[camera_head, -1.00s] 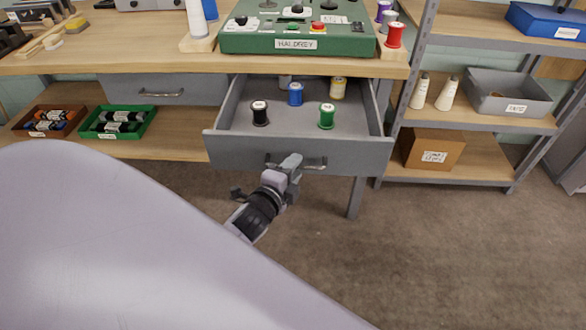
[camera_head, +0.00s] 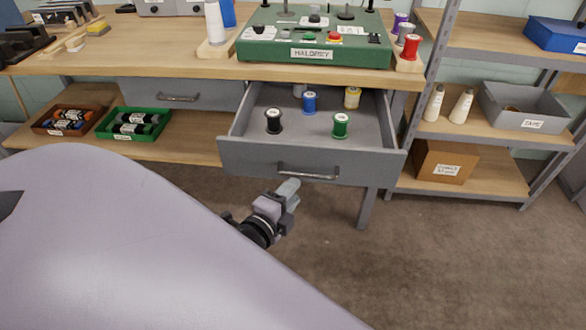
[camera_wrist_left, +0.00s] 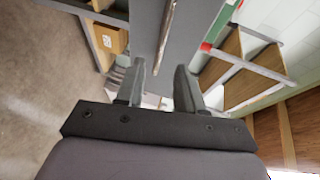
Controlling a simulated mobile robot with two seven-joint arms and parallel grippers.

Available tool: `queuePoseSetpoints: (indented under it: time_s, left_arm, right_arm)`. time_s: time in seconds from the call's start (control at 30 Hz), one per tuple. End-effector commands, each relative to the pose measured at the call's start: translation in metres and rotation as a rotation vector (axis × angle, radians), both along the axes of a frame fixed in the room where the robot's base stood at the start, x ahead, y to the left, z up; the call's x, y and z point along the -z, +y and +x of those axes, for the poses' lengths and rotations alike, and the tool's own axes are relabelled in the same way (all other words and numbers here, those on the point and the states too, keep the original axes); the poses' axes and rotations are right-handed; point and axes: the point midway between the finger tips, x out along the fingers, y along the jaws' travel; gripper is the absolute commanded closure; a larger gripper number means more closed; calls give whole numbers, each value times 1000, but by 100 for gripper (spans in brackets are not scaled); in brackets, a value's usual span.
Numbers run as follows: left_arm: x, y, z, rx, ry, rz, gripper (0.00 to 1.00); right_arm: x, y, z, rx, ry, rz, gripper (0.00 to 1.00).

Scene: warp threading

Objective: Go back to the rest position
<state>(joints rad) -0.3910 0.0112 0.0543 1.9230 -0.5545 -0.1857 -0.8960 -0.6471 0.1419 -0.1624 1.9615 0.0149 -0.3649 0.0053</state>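My left gripper (camera_head: 289,188) is just in front of and below the handle (camera_head: 308,173) of the open grey drawer (camera_head: 330,160). In the left wrist view its two fingers (camera_wrist_left: 160,72) are apart with nothing held between them; the handle bar (camera_wrist_left: 166,32) shows beyond the fingertips. The drawer stands pulled out under the table and holds several spools, among them a black one (camera_head: 273,121), a blue one (camera_head: 309,102) and a green one (camera_head: 340,125). My right gripper is not in view.
The wooden table (camera_head: 150,60) carries a green HALDREY machine (camera_head: 313,53). A green bin (camera_head: 134,123) and a brown bin (camera_head: 67,120) sit on the lower shelf. A shelf rack with a grey bin (camera_head: 524,108) stands right. The floor (camera_head: 440,270) ahead is clear.

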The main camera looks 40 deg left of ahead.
Motion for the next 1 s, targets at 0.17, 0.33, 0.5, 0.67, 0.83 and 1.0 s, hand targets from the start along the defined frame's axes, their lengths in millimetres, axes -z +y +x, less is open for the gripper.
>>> queuePoseSetpoints:
  time_s: [0.17, 0.33, 0.5, 0.67, 0.83, 1.0]
  left_arm:
    - [0, 0, 0, 0, 0, 0, 63]
    - [0, 0, 0, 0, 0, 0, 63]
    - [1, -2, -2, 0, 5, -25, 63]
    - [11, -17, -20, -14, 57, -279, 63]
    - [32, -49, -60, -90, 183, -751, 63]
    - [49, -78, -101, -214, 314, -1136, 63]
  right_arm:
    - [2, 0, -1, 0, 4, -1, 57]
    - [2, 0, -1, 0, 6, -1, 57]
    - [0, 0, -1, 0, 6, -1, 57]
    - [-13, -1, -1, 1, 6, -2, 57]
    - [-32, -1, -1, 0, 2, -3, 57]
    - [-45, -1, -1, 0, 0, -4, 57]
